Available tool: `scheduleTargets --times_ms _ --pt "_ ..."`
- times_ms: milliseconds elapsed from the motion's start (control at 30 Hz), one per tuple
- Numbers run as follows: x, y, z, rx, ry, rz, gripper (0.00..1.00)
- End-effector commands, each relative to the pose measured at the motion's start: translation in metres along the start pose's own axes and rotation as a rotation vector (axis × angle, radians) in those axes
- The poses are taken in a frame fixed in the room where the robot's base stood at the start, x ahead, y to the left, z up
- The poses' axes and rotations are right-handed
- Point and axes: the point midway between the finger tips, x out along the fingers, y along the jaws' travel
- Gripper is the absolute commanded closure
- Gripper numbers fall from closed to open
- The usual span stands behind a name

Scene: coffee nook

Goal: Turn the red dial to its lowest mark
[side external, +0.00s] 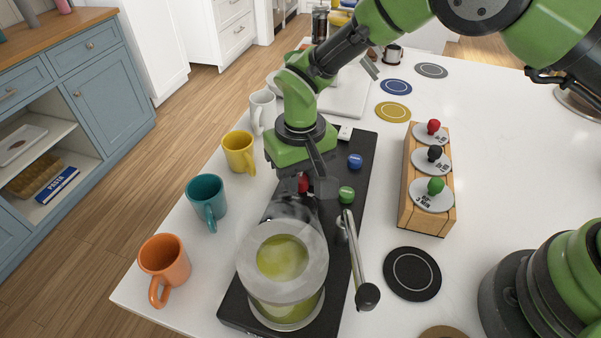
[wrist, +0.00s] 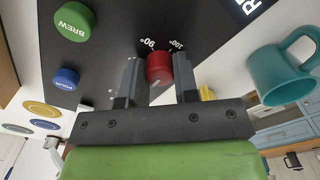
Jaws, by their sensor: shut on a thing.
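The red dial (side external: 303,183) sits on the top of the black coffee machine (side external: 361,178). It is clearer in the wrist view (wrist: 159,68), with white marks reading 90° and 100° printed just beyond it. My gripper (side external: 316,187) points down at the machine. In the wrist view my gripper (wrist: 159,80) has one finger on each side of the dial and is shut on it. The rest of the scale is hidden or too small to read, and I cannot tell which mark the dial points to.
A green BREW button (wrist: 74,22) and a blue button (wrist: 66,78) stand beside the dial. A clear vessel (side external: 283,248) and a lever (side external: 356,255) are near the gripper. Several mugs, including a teal one (side external: 206,196), line the left. A wooden block (side external: 409,205) stands right.

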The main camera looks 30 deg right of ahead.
Motion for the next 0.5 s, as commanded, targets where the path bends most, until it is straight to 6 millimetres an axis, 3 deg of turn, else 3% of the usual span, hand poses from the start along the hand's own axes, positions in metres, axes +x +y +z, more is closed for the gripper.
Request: scheduleTargets --times_ms 367,400,500 --pt "-0.0006 0.0004 -0.0018 -0.007 0.007 0.0 0.95" --pt "-0.0006 0.0003 -0.0018 -0.007 0.007 -0.001 0.65" --pt "-0.0005 0.0002 -0.0014 -0.006 0.006 -0.001 0.46"
